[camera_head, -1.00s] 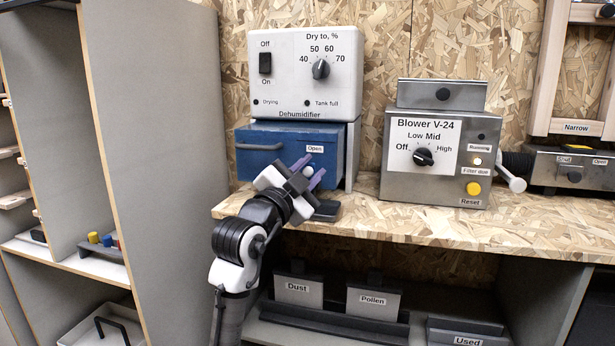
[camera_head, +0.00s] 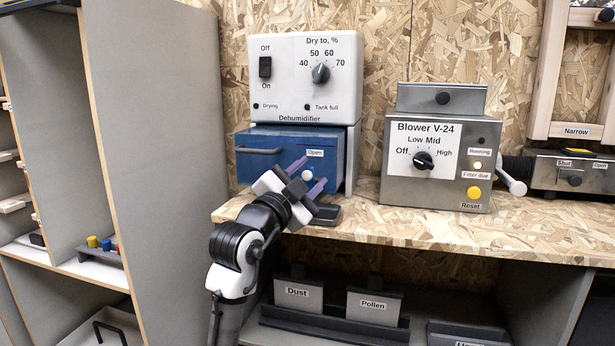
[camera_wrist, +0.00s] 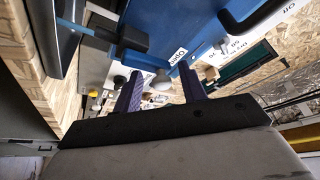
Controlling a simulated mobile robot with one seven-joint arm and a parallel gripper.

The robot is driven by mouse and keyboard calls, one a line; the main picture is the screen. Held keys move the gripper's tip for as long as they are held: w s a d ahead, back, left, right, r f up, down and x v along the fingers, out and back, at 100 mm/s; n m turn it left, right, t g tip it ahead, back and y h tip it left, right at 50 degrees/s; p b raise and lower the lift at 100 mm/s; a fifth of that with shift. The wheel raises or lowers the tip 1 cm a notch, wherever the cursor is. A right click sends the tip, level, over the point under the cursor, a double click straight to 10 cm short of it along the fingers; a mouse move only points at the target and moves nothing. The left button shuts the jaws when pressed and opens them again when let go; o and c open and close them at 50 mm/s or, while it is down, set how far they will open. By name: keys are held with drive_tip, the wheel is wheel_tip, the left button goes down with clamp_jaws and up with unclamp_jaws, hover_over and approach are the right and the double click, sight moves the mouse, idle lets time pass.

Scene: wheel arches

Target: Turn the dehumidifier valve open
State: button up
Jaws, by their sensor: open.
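The dehumidifier (camera_head: 305,75) is a white box with a black dial and a rocker switch, standing above a blue tank (camera_head: 262,165) on the bench. A small pale round valve knob (camera_head: 307,174) is on the tank's front, below the "Open" label (camera_head: 315,153). My gripper (camera_head: 310,175) is open, its purple fingers on either side of the knob. In the wrist view, the knob (camera_wrist: 160,82) shows between the two fingertips (camera_wrist: 161,84) with nothing clamped. Whether a finger touches it I cannot tell. My wrist hides part of the tank's lower front.
A dark flat block (camera_head: 325,213) lies on the bench just below my gripper. The tank's handle (camera_head: 259,151) sticks out at left. The steel blower box (camera_head: 441,160) stands to the right. A tall grey partition (camera_head: 160,130) rises at left. Bare bench (camera_head: 400,225) lies in front.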

drive_tip(key=v, duration=1.3)
drive_tip(key=shift+s+a+f, duration=0.15)
drive_tip(key=shift+s+f, duration=0.05)
